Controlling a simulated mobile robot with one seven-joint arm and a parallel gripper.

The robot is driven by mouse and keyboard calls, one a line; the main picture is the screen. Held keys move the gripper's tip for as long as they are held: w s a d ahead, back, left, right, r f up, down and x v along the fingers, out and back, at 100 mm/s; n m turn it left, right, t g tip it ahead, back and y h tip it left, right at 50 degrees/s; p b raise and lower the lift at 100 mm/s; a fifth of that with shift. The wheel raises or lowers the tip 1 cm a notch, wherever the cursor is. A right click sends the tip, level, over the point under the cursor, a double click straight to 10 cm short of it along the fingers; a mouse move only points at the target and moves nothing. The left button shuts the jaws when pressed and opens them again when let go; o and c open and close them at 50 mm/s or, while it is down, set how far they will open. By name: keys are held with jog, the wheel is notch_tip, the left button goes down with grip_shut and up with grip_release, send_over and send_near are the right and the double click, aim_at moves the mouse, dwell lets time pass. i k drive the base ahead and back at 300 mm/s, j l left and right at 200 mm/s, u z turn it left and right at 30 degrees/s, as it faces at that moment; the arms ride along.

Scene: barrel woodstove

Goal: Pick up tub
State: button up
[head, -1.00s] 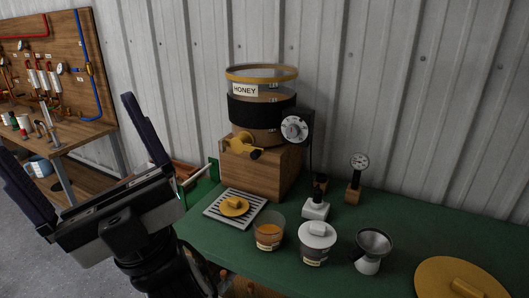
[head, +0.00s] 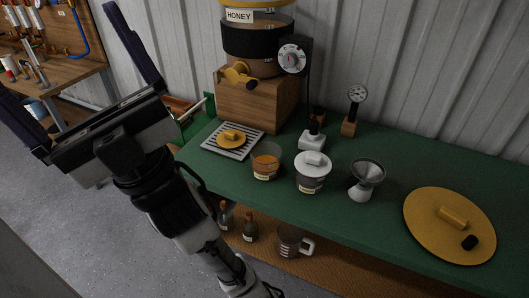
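Two small clear tubs stand upright near the front edge of the green bench. One tub (head: 265,165) is open, with amber honey in it and a label on its front. The other tub (head: 311,180) has a white lid with a knob and a label. I cannot tell which of them the task means. My gripper (head: 55,52) is open and empty, its two dark fingers wide apart. It is at the upper left of the head view, left of the bench and apart from both tubs.
A honey tank (head: 258,42) with a yellow tap sits on a wooden block behind the tubs. A drip grate (head: 217,150) lies left, a steel funnel (head: 367,176) and large yellow lid (head: 430,228) right. A mug (head: 288,243) and bottles stand on the lower shelf.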

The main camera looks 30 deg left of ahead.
aim_at(266, 156)
jog(key=i+l+u, duration=0.25)
jog(key=l+u, duration=0.25)
jog(key=i+l+u, duration=0.1)
jog(key=l+u, duration=0.15)
jog(key=l, duration=0.15)
